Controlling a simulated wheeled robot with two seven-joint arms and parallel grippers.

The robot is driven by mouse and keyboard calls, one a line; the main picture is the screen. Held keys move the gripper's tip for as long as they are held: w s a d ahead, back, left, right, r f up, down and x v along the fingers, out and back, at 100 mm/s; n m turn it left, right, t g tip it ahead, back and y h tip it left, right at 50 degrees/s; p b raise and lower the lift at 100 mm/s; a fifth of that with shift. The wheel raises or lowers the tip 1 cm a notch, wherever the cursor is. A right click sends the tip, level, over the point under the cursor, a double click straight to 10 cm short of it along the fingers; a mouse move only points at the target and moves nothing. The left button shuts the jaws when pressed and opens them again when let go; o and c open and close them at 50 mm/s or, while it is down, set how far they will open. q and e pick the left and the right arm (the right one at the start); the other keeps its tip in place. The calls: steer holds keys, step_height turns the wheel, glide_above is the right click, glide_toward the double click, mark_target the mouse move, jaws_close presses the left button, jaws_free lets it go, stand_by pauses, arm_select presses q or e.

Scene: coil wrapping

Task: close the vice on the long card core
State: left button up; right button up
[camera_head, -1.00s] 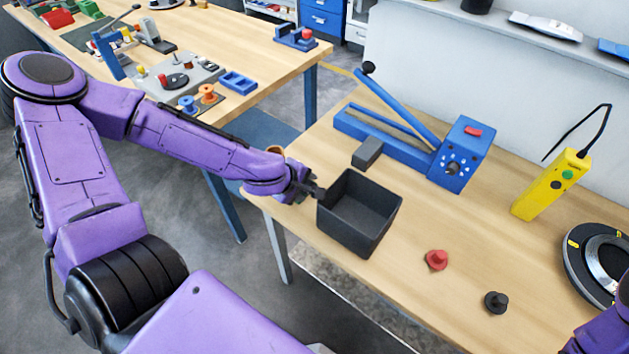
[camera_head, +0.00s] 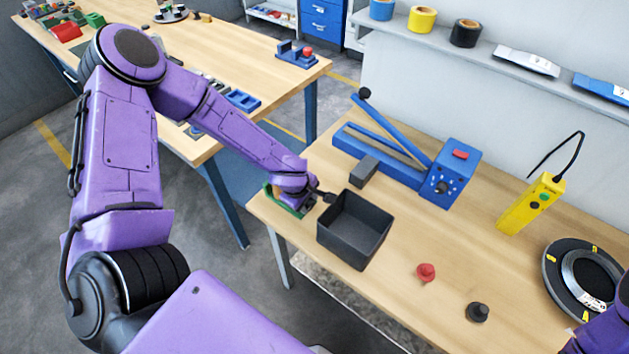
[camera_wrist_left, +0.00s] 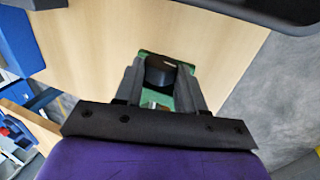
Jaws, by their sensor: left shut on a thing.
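A green vice (camera_head: 284,206) stands at the near left corner of the right-hand table, mostly covered by my left wrist and hand. Its green body (camera_wrist_left: 158,60) also shows in the left wrist view. My left gripper (camera_head: 308,193) is at the vice, just left of the dark bin. In the left wrist view its grey fingers (camera_wrist_left: 163,85) are shut on a black part (camera_wrist_left: 161,72) of the vice, perhaps its handle. A small tan patch (camera_head: 278,198) shows beside the hand; I cannot tell whether it is the card core. My right gripper is out of view.
An open dark bin (camera_head: 353,229) stands close right of the vice. Behind it are a small grey block (camera_head: 363,171) and a blue lever tool (camera_head: 410,165). A red knob (camera_head: 426,272), a black knob (camera_head: 478,312) and a yellow device (camera_head: 531,204) stand farther right.

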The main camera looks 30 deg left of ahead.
arm_select(q)
steer(key=shift+w+g, duration=0.35)
steer(key=shift+g, duration=0.65)
steer(key=shift+w+r+g, duration=0.1)
steer(key=shift+g, duration=0.7)
steer(key=shift+w+d+g, duration=0.15)
steer(key=shift+w+g, duration=0.05)
steer(key=shift+g, duration=0.5)
steer(key=shift+w+f+g+y, duration=0.2)
steer(key=shift+g+y, duration=0.1)
steer(key=shift+g, duration=0.7)
steer(key=shift+r, duration=0.15)
steer(key=o, duration=0.6)
